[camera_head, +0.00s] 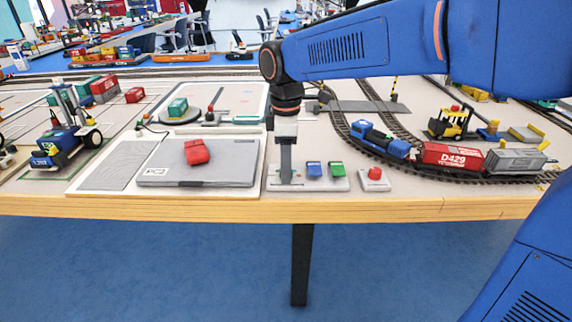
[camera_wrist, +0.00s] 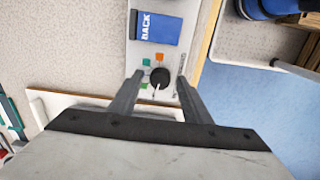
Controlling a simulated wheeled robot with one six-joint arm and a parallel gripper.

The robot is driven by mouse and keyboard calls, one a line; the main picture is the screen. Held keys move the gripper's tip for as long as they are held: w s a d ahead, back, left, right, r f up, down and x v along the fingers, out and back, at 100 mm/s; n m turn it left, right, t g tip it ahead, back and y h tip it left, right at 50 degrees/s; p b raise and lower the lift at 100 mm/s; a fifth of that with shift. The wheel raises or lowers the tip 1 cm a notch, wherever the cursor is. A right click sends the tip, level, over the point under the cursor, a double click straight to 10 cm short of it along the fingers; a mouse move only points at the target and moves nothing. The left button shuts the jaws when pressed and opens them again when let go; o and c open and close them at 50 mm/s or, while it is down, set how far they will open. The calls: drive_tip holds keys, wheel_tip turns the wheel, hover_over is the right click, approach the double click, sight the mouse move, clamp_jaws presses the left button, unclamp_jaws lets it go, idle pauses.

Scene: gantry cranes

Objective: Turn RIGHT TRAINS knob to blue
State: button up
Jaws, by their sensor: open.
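The black round knob (camera_wrist: 160,76) sits on a pale control panel (camera_wrist: 172,54), also seen in the head view (camera_head: 325,185). A small pale line shows at the knob's lower edge; which mark it points to is unclear. Small green and orange marks lie around it; I cannot make out a blue mark. My gripper (camera_wrist: 159,84) is open, with one finger on each side of the knob and a visible gap to each. In the head view my gripper (camera_head: 286,178) points straight down over the panel's left end and hides the knob.
A red button box (camera_head: 375,176) is further right. A grey PC2 plate (camera_head: 212,176) lies left. The table's front edge (camera_head: 400,209) is close.

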drive_tip(key=c, duration=1)
drive_tip(key=shift+c, duration=0.2)
drive_tip(key=shift+m, duration=0.3)
drive_tip(key=m, duration=0.3)
drive_tip(key=shift+m, duration=0.3)
drive_tip(key=m, duration=0.3)
drive_tip(key=shift+m, duration=0.3)
drive_tip(key=m, duration=0.4)
drive_tip(key=shift+m, duration=1.9)
